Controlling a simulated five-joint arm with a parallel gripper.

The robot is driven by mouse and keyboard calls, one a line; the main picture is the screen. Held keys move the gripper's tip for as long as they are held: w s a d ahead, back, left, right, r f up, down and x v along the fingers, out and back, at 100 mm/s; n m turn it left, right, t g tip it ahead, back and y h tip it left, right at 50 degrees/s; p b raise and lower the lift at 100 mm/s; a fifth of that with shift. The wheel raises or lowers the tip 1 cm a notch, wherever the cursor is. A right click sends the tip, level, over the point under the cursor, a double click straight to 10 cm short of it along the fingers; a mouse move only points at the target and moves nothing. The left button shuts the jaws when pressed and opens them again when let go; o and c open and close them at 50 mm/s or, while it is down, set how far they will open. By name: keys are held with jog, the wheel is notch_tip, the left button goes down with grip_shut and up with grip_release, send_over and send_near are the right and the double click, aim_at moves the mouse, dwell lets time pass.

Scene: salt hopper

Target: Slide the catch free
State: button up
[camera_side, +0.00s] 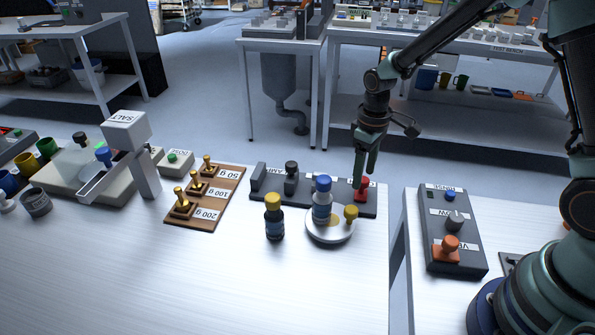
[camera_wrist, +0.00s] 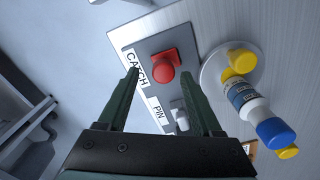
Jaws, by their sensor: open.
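The catch is a red knob (camera_side: 362,187) at the right end of a dark grey bar-shaped panel (camera_side: 270,197). In the wrist view the red knob (camera_wrist: 165,66) stands beside a label reading CATCH, with a PIN label and a light grey knob (camera_wrist: 182,119) nearer to me. My gripper (camera_side: 366,172) points down just above the red knob in the side view. In the wrist view my gripper (camera_wrist: 165,72) is open, with its fingers either side of the knob's line and nothing held. Whether a finger touches the knob cannot be told.
Brass weights sit on a wooden board (camera_side: 217,208). A gap separates the right table.

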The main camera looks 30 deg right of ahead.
aim_at(364, 178)
notch_tip(364, 178, up, 12)
jog(key=shift+f, duration=0.2)
dwell(0.4)
jog(key=s+r+m+t, duration=0.3)
jog(key=s+r+t, duration=0.2)
jog(key=s+r, duration=0.3)
jog(key=s, duration=0.4)
jog(key=shift+d+m+t, duration=0.2)
jog(key=shift+m+t, duration=0.1)
jog(key=shift+m, duration=0.1)
jog(key=shift+s, duration=0.1)
dwell(0.8)
